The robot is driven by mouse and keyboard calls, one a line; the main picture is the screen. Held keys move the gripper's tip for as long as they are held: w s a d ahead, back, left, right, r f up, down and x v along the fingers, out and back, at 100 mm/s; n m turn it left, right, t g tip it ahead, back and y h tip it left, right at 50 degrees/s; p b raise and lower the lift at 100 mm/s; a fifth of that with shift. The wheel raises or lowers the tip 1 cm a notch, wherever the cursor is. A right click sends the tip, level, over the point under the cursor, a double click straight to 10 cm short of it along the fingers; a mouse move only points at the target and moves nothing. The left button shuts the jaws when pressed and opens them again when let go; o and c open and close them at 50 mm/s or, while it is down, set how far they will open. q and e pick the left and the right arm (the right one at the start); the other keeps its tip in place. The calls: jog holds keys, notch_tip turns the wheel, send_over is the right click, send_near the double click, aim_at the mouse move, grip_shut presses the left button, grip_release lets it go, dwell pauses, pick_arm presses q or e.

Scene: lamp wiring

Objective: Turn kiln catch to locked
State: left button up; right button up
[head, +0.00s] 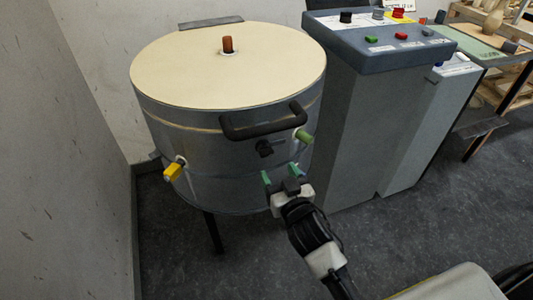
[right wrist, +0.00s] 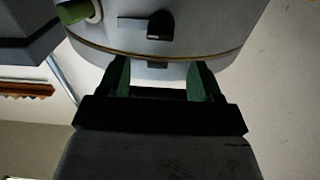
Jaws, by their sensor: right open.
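The kiln (head: 215,130) is a grey metal drum with a cream lid (head: 225,75), which is down. On its front wall, below a black bar handle (head: 262,124), is a small black catch-like knob (head: 264,148); it also shows in the right wrist view (right wrist: 158,25). A green peg (head: 304,136) sticks out to its right in the head view, and a yellow one (head: 173,171) at the left. I cannot tell the catch's setting for certain. My right gripper (head: 281,175) is open and empty, below the black knob and apart from it; its green-tipped fingers show in the right wrist view (right wrist: 158,80).
A grey control cabinet (head: 375,45) with coloured knobs stands close on the kiln's right. A wall (head: 60,130) is on the left. A red-brown knob (head: 228,44) stands on the lid.

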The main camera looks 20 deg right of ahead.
aim_at(268, 154)
jog(key=w, duration=0.7)
jog(key=shift+w+a, duration=0.15)
jog(key=shift+w, duration=0.1)
pick_arm(q)
jog(key=shift+w+d+r, duration=0.1)
jog(key=shift+w+r, duration=0.2)
jog(key=shift+w, duration=0.3)
pick_arm(e)
jog(key=shift+w, duration=0.7)
jog(key=shift+c, duration=0.3)
